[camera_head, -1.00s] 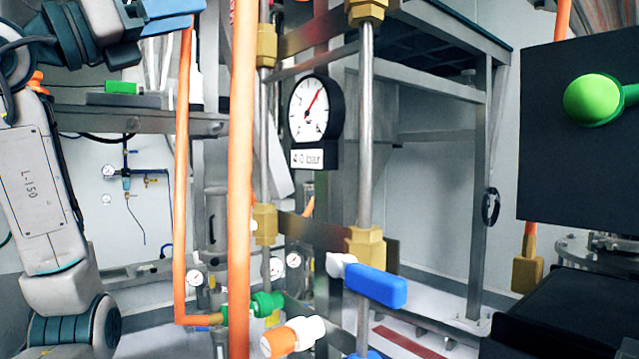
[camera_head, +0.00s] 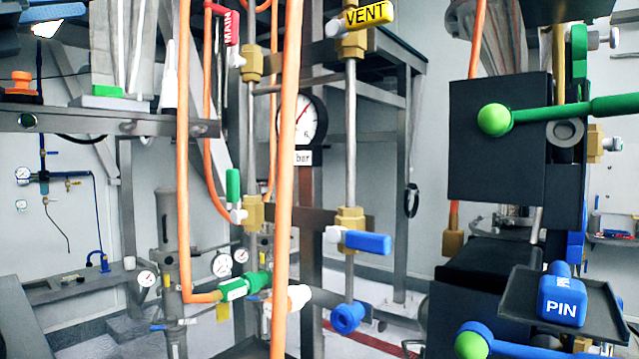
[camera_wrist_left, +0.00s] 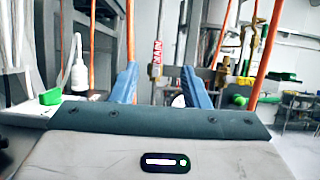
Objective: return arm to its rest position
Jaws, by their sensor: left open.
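My left gripper (camera_wrist_left: 160,88) is open in the left wrist view, its two blue fingers apart with nothing between them. In the head view only a blue and dark part of my left arm (camera_head: 45,14) shows at the top left corner, clear of the pipes. The rest of that arm is out of the frame. My right gripper is in neither view.
Orange pipes (camera_head: 289,130) stand upright before a pressure gauge (camera_head: 301,122). A red MAIN handle (camera_head: 228,25), a yellow VENT handle (camera_head: 369,15) and a blue valve handle (camera_head: 366,242) sit nearby. At right are a black panel (camera_head: 497,150) and a blue PIN block (camera_head: 562,298) on a tray.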

